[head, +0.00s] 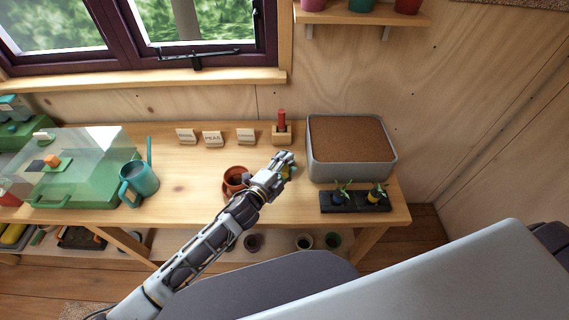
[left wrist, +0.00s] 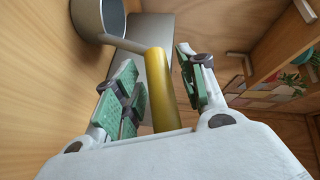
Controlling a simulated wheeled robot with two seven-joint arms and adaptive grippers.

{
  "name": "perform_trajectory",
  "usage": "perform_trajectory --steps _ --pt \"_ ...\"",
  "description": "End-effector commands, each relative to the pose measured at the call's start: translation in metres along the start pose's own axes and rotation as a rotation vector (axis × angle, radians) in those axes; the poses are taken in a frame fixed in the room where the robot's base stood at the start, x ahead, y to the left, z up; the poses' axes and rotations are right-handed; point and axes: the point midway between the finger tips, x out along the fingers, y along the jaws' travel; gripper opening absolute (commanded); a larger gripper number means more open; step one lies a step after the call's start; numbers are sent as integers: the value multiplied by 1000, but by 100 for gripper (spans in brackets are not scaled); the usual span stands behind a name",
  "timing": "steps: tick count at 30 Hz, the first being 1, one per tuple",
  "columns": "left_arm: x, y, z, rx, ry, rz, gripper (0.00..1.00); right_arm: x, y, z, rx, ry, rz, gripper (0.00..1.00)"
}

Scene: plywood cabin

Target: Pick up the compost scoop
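The compost scoop shows in the left wrist view, with a yellow handle (left wrist: 160,88), a thin neck and a grey metal bowl (left wrist: 88,20) at the upper left. My left gripper (left wrist: 158,85) is open, with one green-padded finger side to each side of the handle. Narrow gaps seem to show between pads and handle. In the head view my left gripper (head: 284,163) is over the bench between a terracotta pot and the grey compost bin (head: 350,172). It hides most of the scoop; only a bit of yellow shows beside the fingers. My right gripper is not in view.
On the wooden bench (head: 195,170) stand a terracotta pot (head: 236,178), a teal watering can (head: 138,186), a green clear-lidded propagator (head: 85,170), seed label cards (head: 213,139), a dibber block (head: 281,134) and a dark seedling tray (head: 355,203). The bin closely borders the gripper's right.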

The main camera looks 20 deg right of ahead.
Motion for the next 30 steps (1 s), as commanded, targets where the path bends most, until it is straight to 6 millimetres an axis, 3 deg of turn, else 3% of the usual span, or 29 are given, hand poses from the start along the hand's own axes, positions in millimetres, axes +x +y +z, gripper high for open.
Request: perform_trajectory --steps 1,8,20,30 --pt "0 0 0 0 0 0 31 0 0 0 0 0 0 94" --pt "0 0 0 0 0 0 4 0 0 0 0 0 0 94" --pt "0 -4 -1 1 1 -1 4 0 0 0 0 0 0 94" --pt "-4 -36 -11 4 2 -3 4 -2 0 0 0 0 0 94"
